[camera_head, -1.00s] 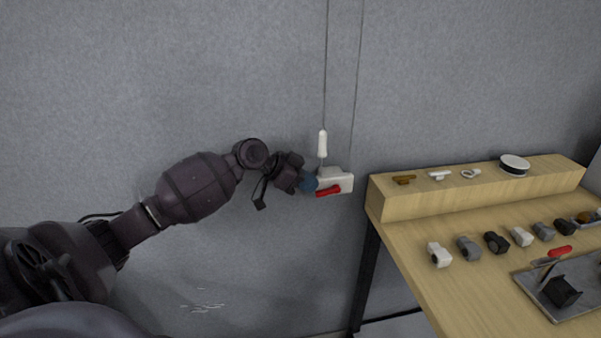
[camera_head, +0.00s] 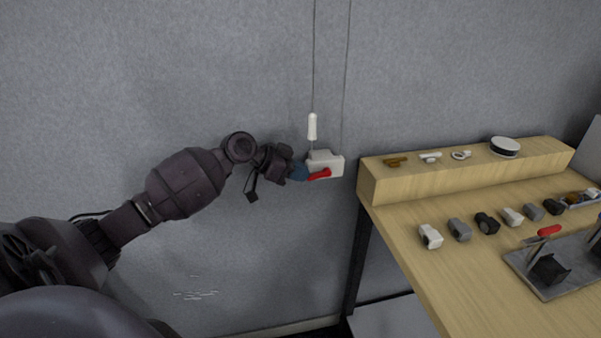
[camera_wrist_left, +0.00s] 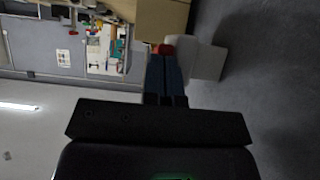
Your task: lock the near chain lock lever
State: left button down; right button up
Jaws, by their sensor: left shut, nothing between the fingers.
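The chain lock is a white box (camera_head: 327,160) on the grey wall, with a red lever (camera_head: 319,174) low on its front. The lever slants, its right end higher than its left. My left gripper (camera_head: 303,173) is shut and empty, its blue fingertips at the lever's left end; I cannot tell whether they touch. In the left wrist view the shut blue fingers (camera_wrist_left: 166,62) point at the red lever (camera_wrist_left: 164,49), with the white box (camera_wrist_left: 205,60) to their right. The fingers hide part of the lever. My right gripper is not in view.
Two thin cords run up the wall; a white handle (camera_head: 312,127) hangs just above the box. A wooden table (camera_head: 470,290) with a raised shelf (camera_head: 420,181) stands close on the right, holding several small parts. The wall to the left is clear.

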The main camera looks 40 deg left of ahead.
pick_arm(q)
jog(key=shift+f+b, duration=0.3)
jog(key=shift+b, duration=0.05)
